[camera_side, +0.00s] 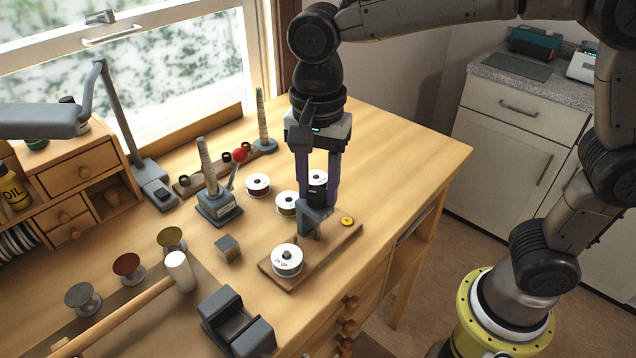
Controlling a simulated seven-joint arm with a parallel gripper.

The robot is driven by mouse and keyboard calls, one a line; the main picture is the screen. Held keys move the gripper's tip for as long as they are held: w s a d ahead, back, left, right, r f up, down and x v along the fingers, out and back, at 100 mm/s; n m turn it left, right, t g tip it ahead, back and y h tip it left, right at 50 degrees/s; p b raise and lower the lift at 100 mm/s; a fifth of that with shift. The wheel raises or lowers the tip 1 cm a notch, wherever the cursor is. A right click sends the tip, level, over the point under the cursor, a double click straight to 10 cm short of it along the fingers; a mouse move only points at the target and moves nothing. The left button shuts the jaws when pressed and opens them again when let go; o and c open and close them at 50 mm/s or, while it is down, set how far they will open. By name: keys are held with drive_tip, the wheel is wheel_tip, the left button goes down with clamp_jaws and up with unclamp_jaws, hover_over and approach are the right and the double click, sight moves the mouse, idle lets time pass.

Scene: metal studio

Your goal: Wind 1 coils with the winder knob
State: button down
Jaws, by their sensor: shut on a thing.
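The winder is a wooden board (330,250) with a grey upright stand (312,222) in its middle. A white wire spool (287,262) lies at its front left end, and a small yellow disc (347,221) is at its right end. My gripper (318,198) points straight down over the stand. Its two purple fingers are on either side of a dark cylinder, the winder knob (317,184), and are shut on it. The fingertips and the top of the stand overlap in this view, so the exact contact is partly hidden.
White spools (257,185) stand behind the winder. A ring mandrel on a grey base (218,208) with a red-ball lever stands to the left. The table is clear at the right.

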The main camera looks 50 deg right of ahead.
sight(318, 192)
drive_tip(key=shift+m, duration=0.7)
drive_tip(key=shift+c, duration=2.3)
unclamp_jaws()
wheel_tip(318, 192, up, 14)
drive_tip(key=shift+d+f, duration=0.1)
